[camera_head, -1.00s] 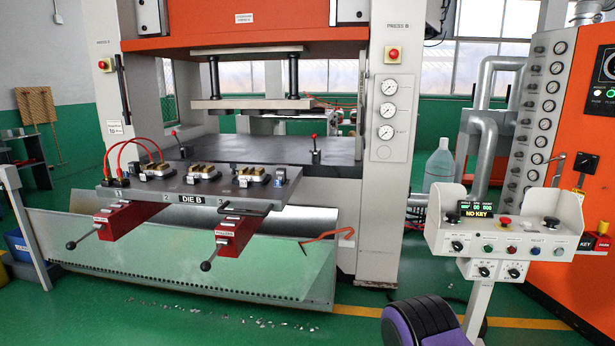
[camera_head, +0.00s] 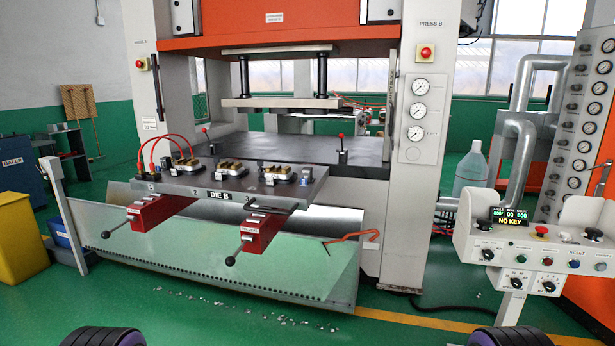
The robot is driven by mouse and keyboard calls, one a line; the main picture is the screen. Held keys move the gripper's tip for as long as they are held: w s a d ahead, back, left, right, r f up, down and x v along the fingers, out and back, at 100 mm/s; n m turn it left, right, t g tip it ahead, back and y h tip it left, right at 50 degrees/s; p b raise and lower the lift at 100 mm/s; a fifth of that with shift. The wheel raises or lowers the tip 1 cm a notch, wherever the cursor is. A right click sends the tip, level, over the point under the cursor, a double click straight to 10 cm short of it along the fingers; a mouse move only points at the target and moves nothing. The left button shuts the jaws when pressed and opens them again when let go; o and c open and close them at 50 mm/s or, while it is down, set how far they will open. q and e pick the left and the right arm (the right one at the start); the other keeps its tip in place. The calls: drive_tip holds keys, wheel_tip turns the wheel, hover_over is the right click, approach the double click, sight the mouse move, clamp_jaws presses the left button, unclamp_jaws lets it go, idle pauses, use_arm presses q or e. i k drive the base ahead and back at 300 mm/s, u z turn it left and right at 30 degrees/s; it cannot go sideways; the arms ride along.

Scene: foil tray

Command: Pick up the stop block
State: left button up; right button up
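I cannot make out for sure which item is the stop block. On the grey die plate (camera_head: 215,197) marked DIE B sit several small brass-coloured blocks on dark bases: a left one (camera_head: 187,166), a middle one (camera_head: 231,168) and a right one (camera_head: 278,172). A small blue-and-grey item (camera_head: 307,175) stands at the plate's right end. Neither gripper is in view. Only dark rounded parts of my own arms show at the bottom edge, well apart from the plate.
The plate rests on two red clamps (camera_head: 153,211) (camera_head: 259,231) with black handles, before press B's open bed (camera_head: 290,148). A sloped chute (camera_head: 300,265) lies below. A control console (camera_head: 530,245) reading NO KEY stands right. A yellow bin (camera_head: 20,240) stands left.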

sight(306, 172)
drive_tip(key=u, duration=1.55)
drive_tip(key=i, duration=1.15)
drive_tip(key=z, duration=2.5)
